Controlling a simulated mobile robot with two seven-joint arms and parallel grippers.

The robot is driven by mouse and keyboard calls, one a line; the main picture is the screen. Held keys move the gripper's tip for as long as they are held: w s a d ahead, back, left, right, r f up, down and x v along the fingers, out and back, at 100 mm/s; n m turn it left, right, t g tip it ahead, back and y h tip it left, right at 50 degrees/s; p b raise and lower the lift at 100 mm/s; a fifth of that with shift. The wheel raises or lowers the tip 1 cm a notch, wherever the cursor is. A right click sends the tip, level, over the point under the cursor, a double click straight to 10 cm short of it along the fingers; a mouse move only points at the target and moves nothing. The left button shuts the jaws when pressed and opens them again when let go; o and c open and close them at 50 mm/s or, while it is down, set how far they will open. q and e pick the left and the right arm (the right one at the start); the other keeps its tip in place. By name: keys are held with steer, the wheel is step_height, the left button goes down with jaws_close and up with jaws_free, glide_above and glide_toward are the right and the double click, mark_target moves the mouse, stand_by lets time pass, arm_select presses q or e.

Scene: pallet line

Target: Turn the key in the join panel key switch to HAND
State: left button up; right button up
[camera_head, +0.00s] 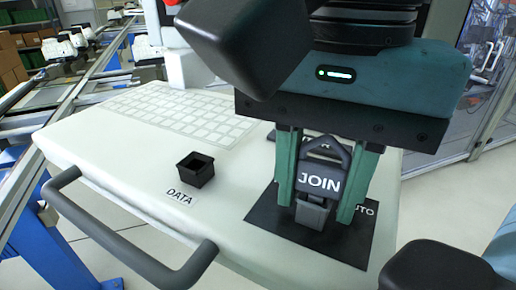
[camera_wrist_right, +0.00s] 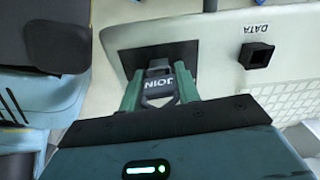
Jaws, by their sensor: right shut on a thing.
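The key with its grey JOIN tag (camera_head: 319,178) stands upright in the key switch on a dark plate (camera_head: 262,214). "AUTO" is partly readable at the plate's right side; another label behind the key is mostly covered, and HAND cannot be read. My right gripper (camera_head: 321,196) comes down from above with its green fingers on either side of the key, shut on it. The right wrist view also shows the JOIN key (camera_wrist_right: 158,88) between the green fingers. The switch's pointing direction is hidden. My left gripper is not in view.
The plate is on a pale console (camera_head: 110,150) with a keyboard (camera_head: 180,112). A black square socket (camera_head: 195,169) labelled DATA stands left of the key. A grey handle bar (camera_head: 130,240) runs along the console's front edge. Bare console surface lies between socket and plate.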

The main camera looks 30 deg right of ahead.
steer(key=n, duration=0.3)
steer(key=shift+n, duration=0.4)
steer(key=n, duration=0.3)
steer(key=shift+n+b, duration=0.3)
steer(key=o, duration=1)
steer(key=shift+s, duration=0.1)
steer(key=o, duration=0.5)
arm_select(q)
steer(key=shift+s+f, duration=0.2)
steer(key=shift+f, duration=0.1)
